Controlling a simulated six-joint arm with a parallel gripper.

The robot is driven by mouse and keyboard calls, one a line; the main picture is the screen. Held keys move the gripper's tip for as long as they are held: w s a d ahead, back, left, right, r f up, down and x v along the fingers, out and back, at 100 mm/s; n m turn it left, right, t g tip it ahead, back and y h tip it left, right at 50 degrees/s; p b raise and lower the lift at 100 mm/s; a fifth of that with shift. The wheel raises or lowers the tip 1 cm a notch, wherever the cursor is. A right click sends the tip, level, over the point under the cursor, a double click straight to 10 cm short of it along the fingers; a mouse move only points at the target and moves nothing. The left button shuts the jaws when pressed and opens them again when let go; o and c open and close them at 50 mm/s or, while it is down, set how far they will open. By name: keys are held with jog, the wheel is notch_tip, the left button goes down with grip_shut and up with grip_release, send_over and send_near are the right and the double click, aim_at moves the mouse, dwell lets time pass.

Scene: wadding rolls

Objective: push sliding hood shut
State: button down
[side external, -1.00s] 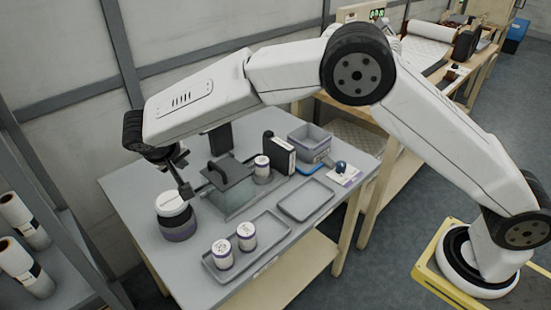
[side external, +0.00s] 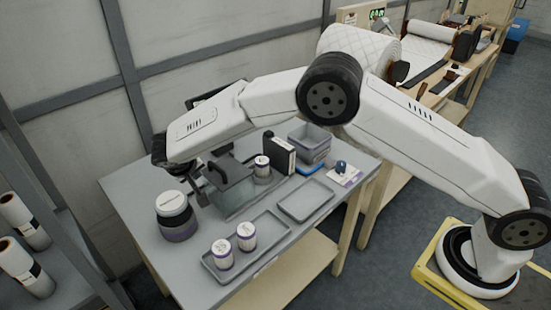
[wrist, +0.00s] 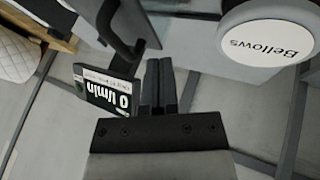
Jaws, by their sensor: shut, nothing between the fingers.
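My gripper (side external: 200,196) is at the hood's left side in the side view, partly hidden under my arm. In the wrist view, my gripper (wrist: 158,62) has its fingers together and empty, just right of the handle. I cannot tell whether they touch the hood.
A jar with a white lid (side external: 172,203) marked "Bellows" (wrist: 265,42) stands close left of the hood. A flow display (wrist: 105,97) reads 0 l/min.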

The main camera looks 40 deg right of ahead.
jog(key=shift+d+f, duration=0.25)
jog(key=shift+d, duration=0.8)
jog(key=shift+d+f, duration=0.25)
jog(key=shift+d, duration=0.75)
jog(key=d, duration=1.4)
jog(key=shift+d, duration=0.15)
send_over(240, 167)
jog(key=shift+r, duration=0.45)
jog(key=v, duration=1)
jog(key=shift+d, duration=0.1)
